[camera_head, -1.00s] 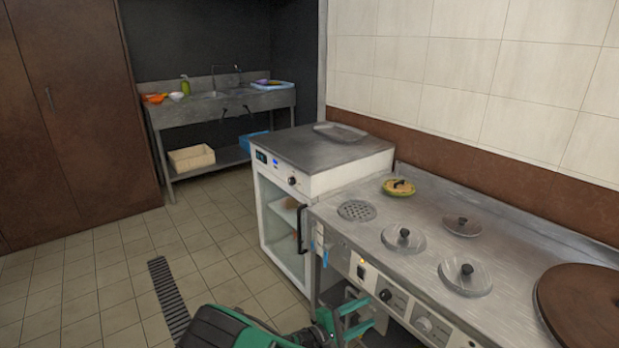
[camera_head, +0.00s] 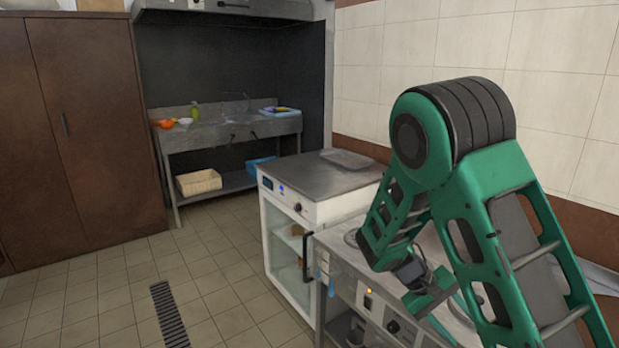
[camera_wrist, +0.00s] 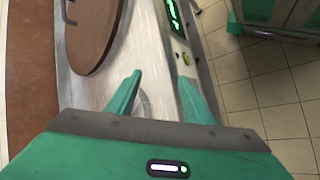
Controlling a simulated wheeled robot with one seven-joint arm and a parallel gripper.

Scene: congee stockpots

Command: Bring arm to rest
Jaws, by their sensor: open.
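My green arm rises at the right of the head view, bent at a high elbow, and covers much of the steel counter (camera_head: 345,262). My gripper shows in the wrist view (camera_wrist: 160,88), with its two green fingers spread apart and nothing between them. It is above the counter's front edge, beside a large round brown lid (camera_wrist: 97,32). In the head view the gripper end is low, over the counter front, and its fingertips are hard to make out.
A white glass-door cabinet (camera_head: 290,248) stands left of the counter, with a flat tray (camera_head: 346,158) on top. A steel sink table (camera_head: 230,130) is at the back. Brown wardrobe doors (camera_head: 95,140) are at the left. The tiled floor (camera_head: 110,290) is clear.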

